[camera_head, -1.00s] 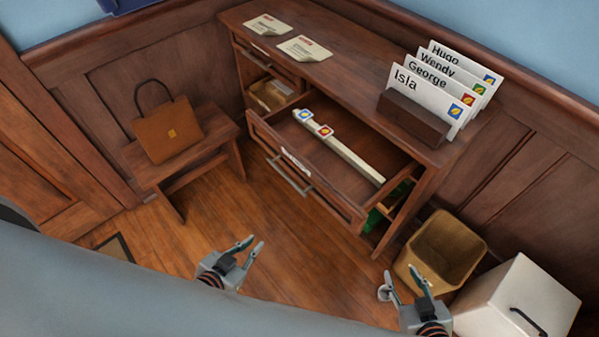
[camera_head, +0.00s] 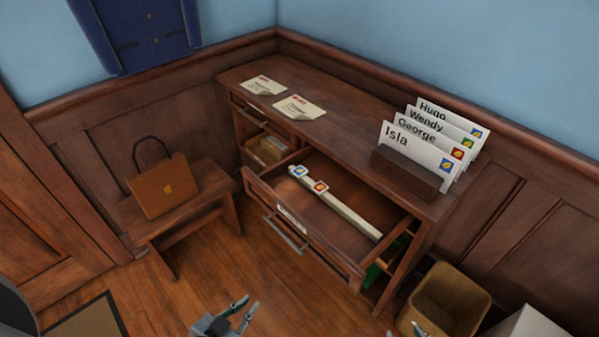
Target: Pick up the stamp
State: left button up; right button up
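Two small square stamps sit in the pulled-out drawer (camera_head: 345,246) of the wooden desk, at the left end of a pale divider strip (camera_head: 345,213). One is a blue-bordered stamp (camera_head: 299,171) and the other a red-bordered stamp (camera_head: 320,186). My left gripper (camera_head: 242,312) is open and empty, low in the view in front of the drawer and apart from it. Only a small tip of my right gripper (camera_head: 418,329) shows at the bottom edge, in front of the bin; its fingers are mostly out of the picture.
Envelopes (camera_head: 405,147) with names and stamps stand in a wooden holder (camera_head: 408,172) on the desktop. Two papers (camera_head: 299,107) lie farther left. A bin (camera_head: 447,305) and a white box (camera_head: 528,323) stand at right. A brown bag (camera_head: 162,187) sits on a bench (camera_head: 190,218) at left.

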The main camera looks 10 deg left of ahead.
aim_at(298, 171)
jog(key=i+l+u, duration=0.2)
jog(key=l+u, duration=0.2)
jog(key=i+l+u, duration=0.1)
jog(key=l+u, duration=0.3)
jog(key=j+z, duration=0.35)
jog(key=j, duration=0.45)
jog(key=k+j+z, duration=0.1)
jog(key=j+z, duration=0.2)
jog(key=j, duration=0.45)
jog(key=j+z, duration=0.25)
jog(key=j, duration=0.25)
jog(key=j+z, duration=0.25)
jog(key=j, duration=0.2)
jog(key=j+u, duration=0.1)
jog(key=j, duration=0.25)
jog(key=i+j, duration=0.15)
jog(key=j, duration=0.2)
jog(key=u, duration=0.05)
